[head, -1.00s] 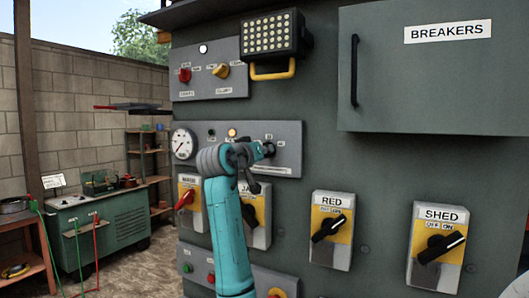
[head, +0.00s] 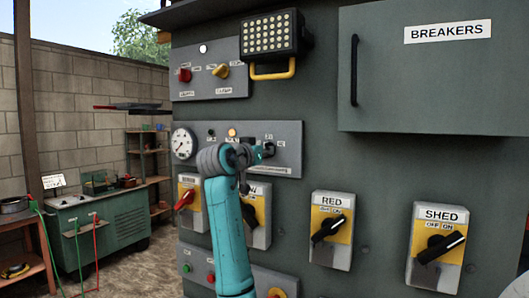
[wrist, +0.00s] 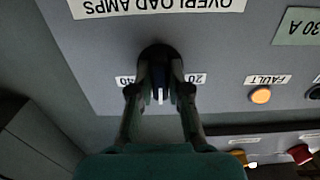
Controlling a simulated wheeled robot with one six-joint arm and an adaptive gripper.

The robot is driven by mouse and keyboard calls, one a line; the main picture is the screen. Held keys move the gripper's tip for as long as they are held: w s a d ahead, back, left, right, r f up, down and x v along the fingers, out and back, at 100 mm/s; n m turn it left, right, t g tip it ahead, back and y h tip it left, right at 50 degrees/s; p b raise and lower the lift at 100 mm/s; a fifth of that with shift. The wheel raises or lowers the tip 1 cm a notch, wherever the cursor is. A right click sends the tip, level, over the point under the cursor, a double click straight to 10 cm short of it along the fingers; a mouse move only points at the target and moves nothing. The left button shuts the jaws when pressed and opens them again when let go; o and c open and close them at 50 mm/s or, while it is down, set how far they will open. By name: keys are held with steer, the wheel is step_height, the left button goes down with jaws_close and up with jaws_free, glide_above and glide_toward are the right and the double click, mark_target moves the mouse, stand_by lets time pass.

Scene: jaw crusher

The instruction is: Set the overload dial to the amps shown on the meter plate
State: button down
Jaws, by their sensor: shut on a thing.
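The overload dial (wrist: 159,82) is a dark round knob with a white pointer line, above an OVERLOAD AMPS label that appears upside down in the wrist view. The pointer faces the bottom of that view, between the 40 mark (wrist: 125,80) on the left and the 20 mark (wrist: 195,78) on the right. A green plate (wrist: 300,27) reads 30 A, upside down and partly cut off. My gripper (wrist: 158,72) is shut on the dial, one finger on each side. In the head view my gripper (head: 264,151) is at the grey panel (head: 291,140), right of the round meter (head: 183,143).
An orange FAULT lamp (wrist: 261,96) is beside the dial. Below the panel are the RED switch (head: 331,229) and SHED switch (head: 438,246). A work lamp (head: 272,35) with a yellow handle juts out above. The BREAKERS cabinet (head: 430,90) is at upper right.

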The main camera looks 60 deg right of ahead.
steer(key=c, duration=1.1)
jaws_free()
steer(key=a, duration=0.8)
steer(key=s+a, duration=0.1)
steer(key=a, duration=0.3)
steer(key=shift+w, duration=0.1)
